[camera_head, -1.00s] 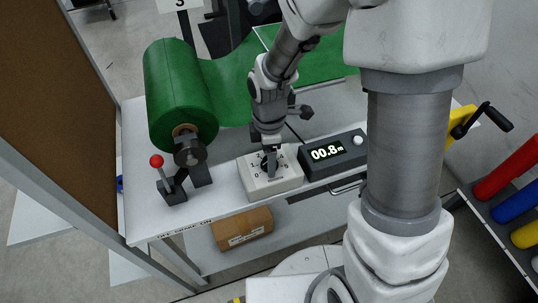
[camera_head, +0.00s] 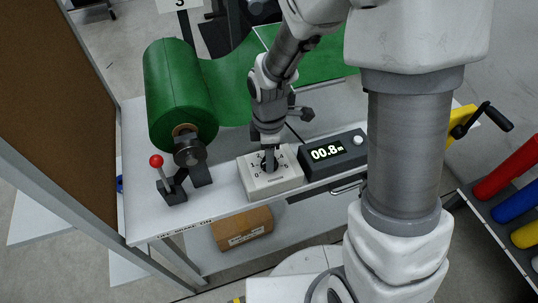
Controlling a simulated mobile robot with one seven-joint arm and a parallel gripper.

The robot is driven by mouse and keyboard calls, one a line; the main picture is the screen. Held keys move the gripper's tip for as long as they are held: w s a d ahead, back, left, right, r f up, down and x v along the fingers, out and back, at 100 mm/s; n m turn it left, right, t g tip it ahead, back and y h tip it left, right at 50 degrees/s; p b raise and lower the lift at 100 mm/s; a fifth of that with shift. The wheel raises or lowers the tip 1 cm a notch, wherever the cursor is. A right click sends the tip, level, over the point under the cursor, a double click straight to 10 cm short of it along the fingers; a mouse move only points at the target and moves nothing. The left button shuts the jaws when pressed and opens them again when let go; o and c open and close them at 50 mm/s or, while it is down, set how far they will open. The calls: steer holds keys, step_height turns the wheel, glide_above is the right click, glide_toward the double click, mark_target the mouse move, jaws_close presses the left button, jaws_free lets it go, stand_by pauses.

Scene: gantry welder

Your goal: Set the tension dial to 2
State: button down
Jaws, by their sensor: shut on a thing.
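The tension dial (camera_head: 264,166) is a dark knob on top of a pale box (camera_head: 272,185) with numbers around it, on the white bench. The marks 0 and 1 show at its left, and others at its right look like 4 and 5. My gripper (camera_head: 269,162) reaches down from above and is shut on the dial knob. The fingers cover much of the knob and the upper marks, so I cannot tell which number the pointer is at.
A black display box (camera_head: 333,155) reading 00.8 m stands close at the right. A green roll (camera_head: 179,92) and a red-knobbed lever (camera_head: 157,162) are at the left. A cardboard box (camera_head: 242,228) lies on the shelf below. Coloured rolls (camera_head: 508,168) stand at far right.

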steer(key=m, duration=0.8)
steer(key=shift+w+m+b, duration=0.1)
steer(key=shift+m+b, duration=0.2)
steer(key=shift+b, duration=0.1)
steer(key=m, duration=0.4)
steer(key=shift+m, duration=2.1)
steer(key=shift+c, duration=1.9)
jaws_free()
